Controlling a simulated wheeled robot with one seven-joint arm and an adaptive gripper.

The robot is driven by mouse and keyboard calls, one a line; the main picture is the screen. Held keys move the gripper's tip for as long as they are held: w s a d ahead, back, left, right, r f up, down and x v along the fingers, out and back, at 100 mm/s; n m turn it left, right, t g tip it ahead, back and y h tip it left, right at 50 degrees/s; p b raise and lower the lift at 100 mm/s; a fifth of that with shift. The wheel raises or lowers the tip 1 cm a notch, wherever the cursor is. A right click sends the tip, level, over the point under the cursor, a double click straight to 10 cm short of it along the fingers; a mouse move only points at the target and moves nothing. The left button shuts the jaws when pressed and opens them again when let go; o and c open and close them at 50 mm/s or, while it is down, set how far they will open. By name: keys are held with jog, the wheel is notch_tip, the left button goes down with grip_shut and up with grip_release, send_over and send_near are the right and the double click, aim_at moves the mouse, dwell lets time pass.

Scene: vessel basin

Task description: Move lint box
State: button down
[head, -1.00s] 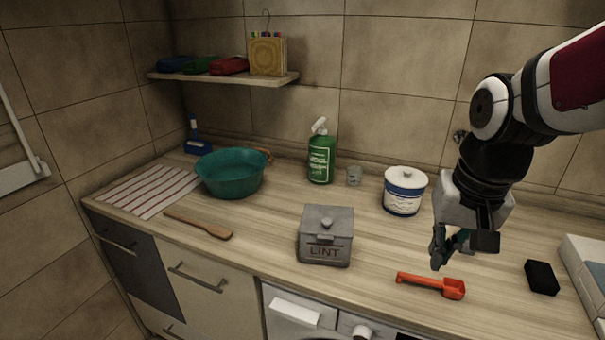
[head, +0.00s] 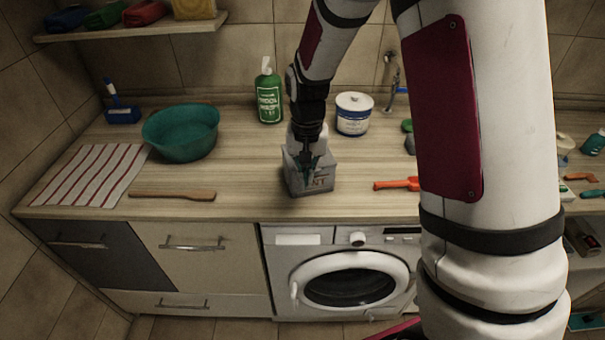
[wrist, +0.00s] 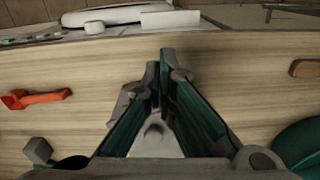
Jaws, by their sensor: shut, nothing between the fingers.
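The grey lint box (head: 325,181) stands on the wooden counter (head: 245,190) in the head view, above the washing machine. Part of its lettering shows; my gripper covers the rest and most of its lid. My gripper (head: 307,181) points down and overlaps the front of the box in that view. I cannot tell whether it touches the box. In the wrist view my gripper's green-padded fingers (wrist: 162,75) are close together with nothing held between the tips. A pale grey shape with a round knob shows low between the fingers; I cannot tell whether it is the box.
The orange scoop (head: 397,184) lies right of the box. The white-and-blue tub (head: 354,114) and green bottle (head: 268,96) stand behind. The teal basin (head: 182,134), wooden spatula (head: 172,195) and striped cloth (head: 90,176) are left. Bare counter lies between basin and box.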

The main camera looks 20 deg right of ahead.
notch_tip(320, 180, down, 8)
jog(key=shift+s+r+p, duration=0.1)
jog(key=shift+p, duration=0.5)
jog(key=shift+w+d, duration=0.25)
jog(key=shift+w, duration=0.35)
jog(key=shift+w+d, duration=0.25)
jog(key=shift+w, duration=0.35)
jog(key=shift+w+d, duration=0.25)
jog(key=shift+w, duration=0.5)
jog(key=w+d+b, duration=0.2)
jog(key=w+b, duration=0.1)
jog(key=w, duration=0.2)
jog(key=w+d+b, duration=0.2)
jog(key=w+b, duration=0.2)
jog(key=w, duration=0.1)
jog(key=w+d+b, duration=0.2)
jog(key=w+b, duration=0.2)
jog(key=w, duration=0.1)
jog(key=shift+w, duration=0.2)
jog(key=shift+w+d+b, duration=0.3)
jog(key=shift+w+b, duration=0.35)
jog(key=shift+b, duration=0.1)
jog(key=shift+r, duration=0.1)
